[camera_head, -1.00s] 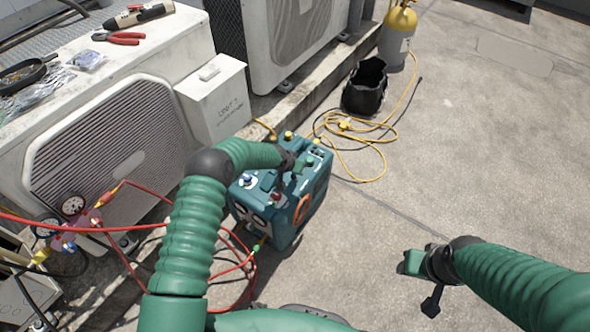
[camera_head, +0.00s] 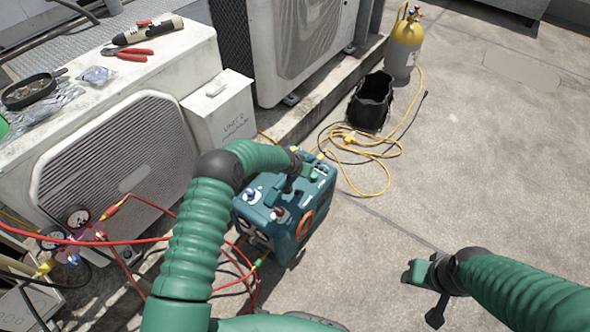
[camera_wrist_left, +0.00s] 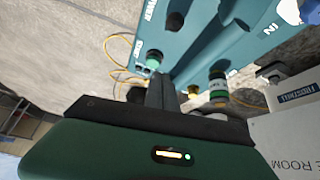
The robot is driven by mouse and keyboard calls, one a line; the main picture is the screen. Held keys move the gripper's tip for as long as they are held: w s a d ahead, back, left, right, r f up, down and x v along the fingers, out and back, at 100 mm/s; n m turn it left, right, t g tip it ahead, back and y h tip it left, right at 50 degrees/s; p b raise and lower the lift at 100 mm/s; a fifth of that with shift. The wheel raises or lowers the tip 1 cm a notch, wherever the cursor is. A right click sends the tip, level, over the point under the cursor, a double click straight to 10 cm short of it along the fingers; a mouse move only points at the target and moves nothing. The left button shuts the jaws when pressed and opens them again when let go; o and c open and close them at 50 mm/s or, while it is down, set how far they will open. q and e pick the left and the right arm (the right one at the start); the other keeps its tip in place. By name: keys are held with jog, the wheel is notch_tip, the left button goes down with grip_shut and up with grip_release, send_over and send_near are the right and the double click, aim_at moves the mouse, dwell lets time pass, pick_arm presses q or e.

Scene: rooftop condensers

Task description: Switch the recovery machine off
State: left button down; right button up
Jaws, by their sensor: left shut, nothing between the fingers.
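My left gripper (camera_head: 301,170) is over the machine's top, shut and empty. Its dark fingers (camera_wrist_left: 161,92) point at the panel in the wrist view; contact cannot be told. My right gripper (camera_head: 428,279) is over bare floor, right of the machine; its jaw opening is unclear.
Gauges (camera_head: 78,217) with red hoses are at the left. Condensers (camera_head: 120,150) stand behind, with pliers (camera_head: 132,52) on one. The floor at right is clear.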

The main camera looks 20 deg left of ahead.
pick_arm(q)
jog(key=s+a+r+p, duration=0.2)
jog(key=s+r+p, duration=0.2)
jog(key=s+r, duration=0.2)
jog(key=shift+s, duration=0.75)
pick_arm(e)
notch_tip(320, 180, up, 5)
jog(key=shift+w+f, duration=0.15)
jog(key=shift+f, duration=0.05)
pick_arm(q)
jog(key=shift+a, duration=0.1)
pick_arm(e)
jog(key=shift+a, duration=0.1)
